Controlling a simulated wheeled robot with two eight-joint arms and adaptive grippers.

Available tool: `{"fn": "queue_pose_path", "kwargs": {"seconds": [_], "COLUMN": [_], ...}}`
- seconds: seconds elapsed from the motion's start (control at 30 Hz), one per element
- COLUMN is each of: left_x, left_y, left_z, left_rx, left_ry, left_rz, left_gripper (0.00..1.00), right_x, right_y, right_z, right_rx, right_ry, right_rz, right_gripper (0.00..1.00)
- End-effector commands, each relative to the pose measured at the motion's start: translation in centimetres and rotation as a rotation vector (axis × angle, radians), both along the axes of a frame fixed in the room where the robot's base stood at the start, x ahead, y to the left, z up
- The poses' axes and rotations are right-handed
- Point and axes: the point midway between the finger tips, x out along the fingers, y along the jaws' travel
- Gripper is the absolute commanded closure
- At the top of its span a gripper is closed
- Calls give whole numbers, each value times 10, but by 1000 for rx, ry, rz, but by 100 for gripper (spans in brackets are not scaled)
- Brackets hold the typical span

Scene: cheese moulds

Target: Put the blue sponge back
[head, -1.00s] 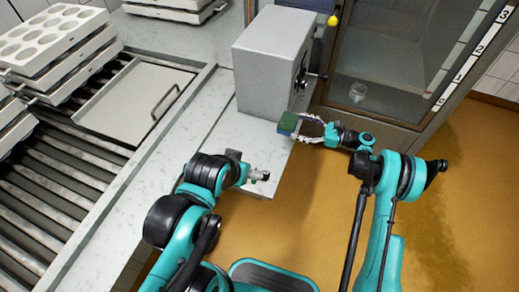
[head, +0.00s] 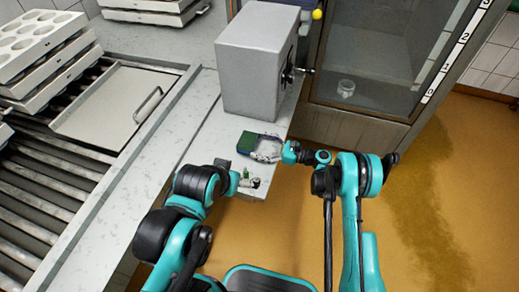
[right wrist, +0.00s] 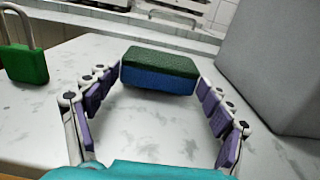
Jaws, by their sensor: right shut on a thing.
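The blue sponge (right wrist: 158,78) has a dark green top layer. It sits between the fingertips of my right gripper (right wrist: 160,85), which is shut on its two ends. In the head view the sponge (head: 254,143) is over the pale counter (head: 213,133), in front of the grey box. I cannot tell whether it touches the counter. My right gripper (head: 264,147) reaches in from the right. My left gripper (head: 252,182) is low at the counter's front end, small and partly hidden, so its fingers are unclear.
The grey box (head: 252,75) stands close behind the sponge. A green padlock (right wrist: 25,63) shows at the left in the right wrist view. A glass-fronted cabinet (head: 385,60) is at the back right. A roller conveyor (head: 45,180) with a metal tray (head: 110,105) lies left.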

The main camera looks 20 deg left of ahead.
Motion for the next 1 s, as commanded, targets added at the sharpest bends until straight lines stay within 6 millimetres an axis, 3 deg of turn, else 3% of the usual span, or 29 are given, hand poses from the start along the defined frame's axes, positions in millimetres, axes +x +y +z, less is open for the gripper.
{"fn": "queue_pose_path", "kwargs": {"seconds": [0.07,0.33,0.4,0.43,0.8,1.0], "left_x": [0,0,0,0,0,0], "left_y": [0,0,0,0,0,0], "left_z": [-8,-6,-6,-6,-5,6], "left_rx": [0,0,0,0,0,0], "left_ry": [0,0,0,0,0,0], "left_rz": [0,0,0,0,0,0], "left_gripper": [0,0,0,0,0,0], "right_x": [0,0,0,0,0,0], "right_y": [0,0,0,0,-1,-27], "right_z": [-12,-11,-12,-12,-10,-8], "right_rx": [0,-1,0,0,0,0], "right_ry": [0,0,0,0,0,0], "right_rz": [0,0,0,0,0,-3], "right_gripper": [29,29,6,0,0,0]}}
